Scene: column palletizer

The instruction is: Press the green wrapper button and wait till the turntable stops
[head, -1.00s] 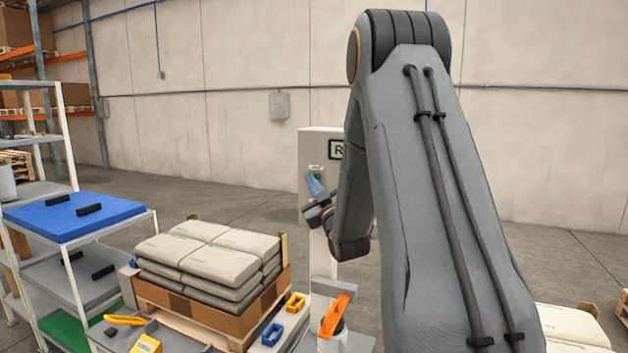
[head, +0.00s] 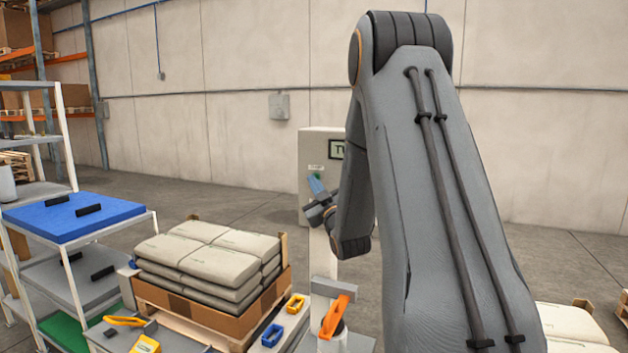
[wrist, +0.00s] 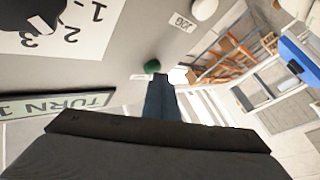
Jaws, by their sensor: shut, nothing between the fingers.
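The control box (head: 311,192) stands behind my arm in the head view, with its display (head: 337,149) partly hidden by the arm. The green button (wrist: 152,66) is on the panel in the wrist view; a bit of green also shows in the head view (head: 318,175). My gripper (head: 315,181) is shut and empty at the panel. In the wrist view its blue-grey fingertips (wrist: 160,77) are right beside the green button; I cannot tell whether they touch it. The display (wrist: 60,107) there reads "TURN 1". I cannot make out the turntable.
A pallet stacked with pale sacks (head: 208,250) stands left of the box. A shelf with a blue top (head: 75,214) is at the left. Blue and yellow handles and an orange tool (head: 335,315) lie in front. More sacks (head: 568,325) are at the lower right.

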